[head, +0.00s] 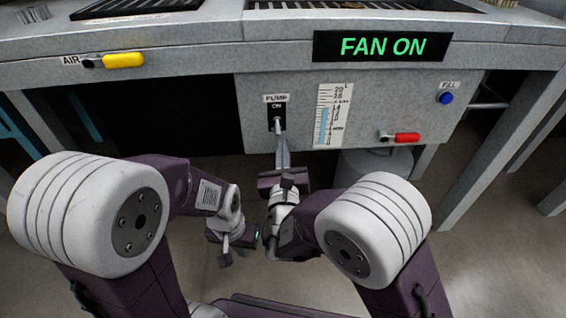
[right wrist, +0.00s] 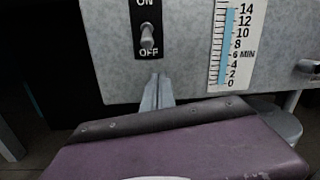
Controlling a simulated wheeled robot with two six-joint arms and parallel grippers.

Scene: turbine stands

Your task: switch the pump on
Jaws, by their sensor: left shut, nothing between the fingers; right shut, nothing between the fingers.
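The pump switch (head: 278,121) is a black plate with a small pale lever on the grey front panel, under a PUMP label. In the right wrist view its lever (right wrist: 147,36) stands between ON above and OFF below. The lever's wider end seems to be low, near OFF, but I cannot tell its setting for certain. My right gripper (head: 280,140) is shut and empty, its fingers pointing at the panel just below the switch. In the right wrist view the fingertips (right wrist: 157,80) show under the OFF label; contact cannot be told. My left gripper (head: 225,260) is shut and empty, low and away from the panel.
A scale with a blue column (head: 323,125) is right of the switch. Further right are a red handle (head: 407,137) and a blue FILL button (head: 446,98). A yellow AIR handle (head: 123,60) is at left. A sign (head: 382,46) reads FAN ON. Open floor lies below.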

